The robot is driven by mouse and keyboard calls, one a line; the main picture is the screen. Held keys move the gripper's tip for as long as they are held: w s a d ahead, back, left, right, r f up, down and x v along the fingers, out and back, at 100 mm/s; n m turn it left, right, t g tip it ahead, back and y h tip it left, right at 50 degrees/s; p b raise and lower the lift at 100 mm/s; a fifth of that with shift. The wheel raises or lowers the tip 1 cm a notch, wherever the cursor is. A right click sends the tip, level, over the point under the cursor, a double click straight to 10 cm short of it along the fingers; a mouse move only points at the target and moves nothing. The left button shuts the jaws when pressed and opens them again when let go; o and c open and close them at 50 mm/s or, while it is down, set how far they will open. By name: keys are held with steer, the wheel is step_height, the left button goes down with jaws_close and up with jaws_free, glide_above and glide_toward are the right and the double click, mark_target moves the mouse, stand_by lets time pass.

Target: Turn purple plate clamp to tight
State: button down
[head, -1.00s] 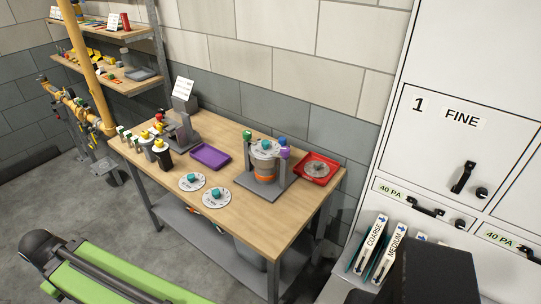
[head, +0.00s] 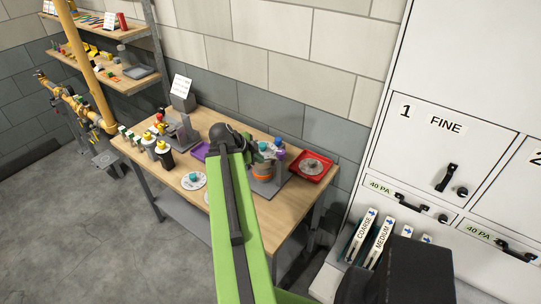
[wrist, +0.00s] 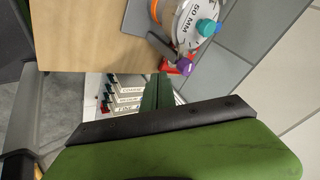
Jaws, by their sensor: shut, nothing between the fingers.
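In the wrist view the purple clamp (wrist: 184,67) shows beside a white disc marked 50 MM (wrist: 192,14) with a teal knob (wrist: 205,27).
A red tray (head: 327,171) with a disc lies right of the stand. Several bottles stand further left. A white cabinet (head: 430,140) stands at the right.

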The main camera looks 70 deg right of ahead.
steer(key=s+d+f+b, duration=0.1)
steer(key=d+f+b, duration=0.6)
steer(key=d+f, duration=0.1)
steer(key=shift+s+d+b, duration=0.2)
steer(key=shift+d+b, duration=0.2)
steer(key=shift+d, duration=0.25)
